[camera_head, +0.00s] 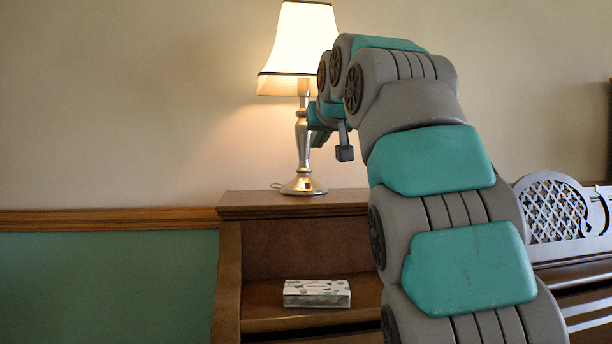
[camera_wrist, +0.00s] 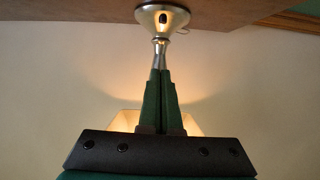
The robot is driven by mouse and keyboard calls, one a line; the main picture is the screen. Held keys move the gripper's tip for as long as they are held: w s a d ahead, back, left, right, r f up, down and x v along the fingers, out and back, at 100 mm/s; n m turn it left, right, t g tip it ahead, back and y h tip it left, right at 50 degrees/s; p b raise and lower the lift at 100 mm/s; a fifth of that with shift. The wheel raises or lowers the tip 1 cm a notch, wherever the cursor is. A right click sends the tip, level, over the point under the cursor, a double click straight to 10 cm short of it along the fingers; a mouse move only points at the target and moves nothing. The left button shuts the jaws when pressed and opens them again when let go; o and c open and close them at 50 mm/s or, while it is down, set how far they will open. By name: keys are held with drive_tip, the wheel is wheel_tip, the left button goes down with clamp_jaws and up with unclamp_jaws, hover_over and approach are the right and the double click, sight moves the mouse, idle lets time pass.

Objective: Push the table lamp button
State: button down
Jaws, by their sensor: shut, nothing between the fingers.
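The table lamp (camera_head: 304,186) stands upright and lit on top of the piano, with a silver stem and a pale, dark-edged shade (camera_head: 300,45). In the wrist view the lamp appears upside down, with its round silver base (camera_wrist: 150,15) at the top. A small dark button (camera_wrist: 163,19) is on the base. My gripper (camera_wrist: 165,71) is shut and empty, its green fingers pointing toward the base and overlapping the stem in view. In the head view my gripper (camera_head: 318,141) is beside the stem, above the base. I cannot tell whether it touches the stem.
The lamp stands near the left end of the wooden piano top (camera_head: 240,204). A small patterned box (camera_head: 317,293) lies on the lower ledge. A carved lattice panel (camera_head: 552,208) is at the right. The wall is behind the lamp.

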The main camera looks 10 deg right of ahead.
idle(0.4)
drive_tip(key=p, duration=0.2)
hover_over(307, 185)
drive_tip(key=f, duration=0.2)
drive_tip(key=s+f, duration=0.1)
drive_tip(key=shift+d+f, duration=0.15)
drive_tip(key=shift+d, duration=0.1)
wheel_tip(307, 185, down, 4)
drive_tip(key=b, duration=0.4)
drive_tip(key=shift+s+a+r, duration=0.1)
drive_tip(key=shift+r, duration=0.15)
drive_tip(key=shift+s+f+b, duration=0.1)
drive_tip(key=shift+f+b, duration=0.25)
drive_tip(key=shift+b, duration=0.05)
